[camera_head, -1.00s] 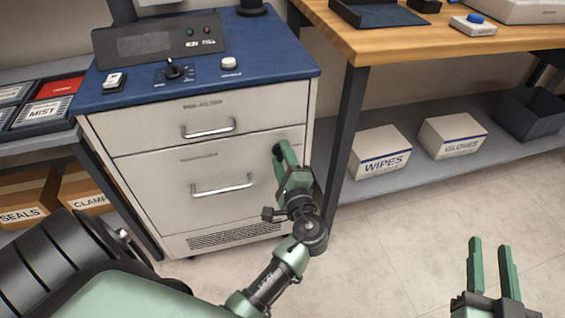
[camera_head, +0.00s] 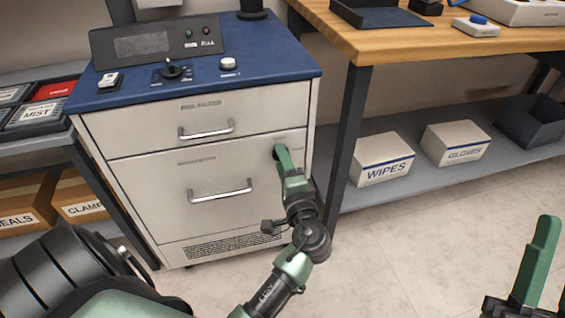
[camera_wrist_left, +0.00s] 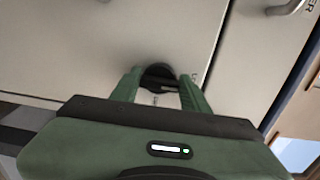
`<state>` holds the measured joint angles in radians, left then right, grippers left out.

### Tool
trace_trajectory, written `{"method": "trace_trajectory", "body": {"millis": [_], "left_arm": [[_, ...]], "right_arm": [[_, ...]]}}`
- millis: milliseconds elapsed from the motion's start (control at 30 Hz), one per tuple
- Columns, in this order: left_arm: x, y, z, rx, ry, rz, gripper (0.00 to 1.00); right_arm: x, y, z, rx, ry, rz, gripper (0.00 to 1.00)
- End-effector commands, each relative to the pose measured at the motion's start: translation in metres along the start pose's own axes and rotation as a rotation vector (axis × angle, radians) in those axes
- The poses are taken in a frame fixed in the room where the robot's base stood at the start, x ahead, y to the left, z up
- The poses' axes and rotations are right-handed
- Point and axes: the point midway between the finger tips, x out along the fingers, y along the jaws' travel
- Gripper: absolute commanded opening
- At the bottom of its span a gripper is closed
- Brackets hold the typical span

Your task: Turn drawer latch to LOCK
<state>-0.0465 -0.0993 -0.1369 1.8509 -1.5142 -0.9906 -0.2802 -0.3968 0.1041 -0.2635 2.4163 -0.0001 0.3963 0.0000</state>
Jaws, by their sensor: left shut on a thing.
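The drawer latch is a small dark round knob (camera_wrist_left: 158,76) on the lower drawer front (camera_head: 150,182), near its upper right corner. My left gripper (camera_head: 281,152) reaches it from the front and is shut on it. In the left wrist view, its two green fingers stand on either side of the knob. In the head view the fingers mostly cover the latch. Small lettering beside the latch is too blurred to read, so I cannot tell its setting. My right gripper (camera_head: 548,275) is at the lower right edge, partly cut off, away from the cabinet, with its fingers apart and nothing seen between them.
The lower drawer has a bar handle (camera_head: 220,191) left of my gripper; the upper drawer has another (camera_head: 207,131). Both drawers look closed. A wooden bench (camera_head: 430,35) stands to the right, with WIPES (camera_head: 382,160) and GLOVES (camera_head: 455,143) boxes on its shelf. The floor in front is clear.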

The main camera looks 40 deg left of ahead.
Motion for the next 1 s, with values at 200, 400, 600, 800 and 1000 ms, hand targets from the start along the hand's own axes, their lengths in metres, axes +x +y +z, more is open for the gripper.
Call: {"method": "trace_trajectory", "body": {"millis": [200,400,600,800,1000], "left_arm": [[0.000,0.001,0.000,-0.003,0.000,0.003,0.54],[0.000,0.001,0.000,-0.002,0.000,0.002,0.67],[-0.003,0.000,0.000,-0.001,0.000,0.002,0.67],[-0.029,0.000,0.000,0.001,0.001,0.004,0.67],[-0.062,0.001,0.000,0.000,0.001,0.005,0.67]], "right_arm": [[0.000,0.000,0.000,0.000,-0.001,0.000,0.34],[0.000,0.000,0.000,0.000,-0.001,0.000,0.34],[0.001,0.000,0.000,0.000,-0.003,0.000,0.34],[0.001,0.002,0.018,-0.005,-0.100,0.004,0.34],[-0.002,0.004,0.037,-0.010,-0.203,0.008,0.34]]}}
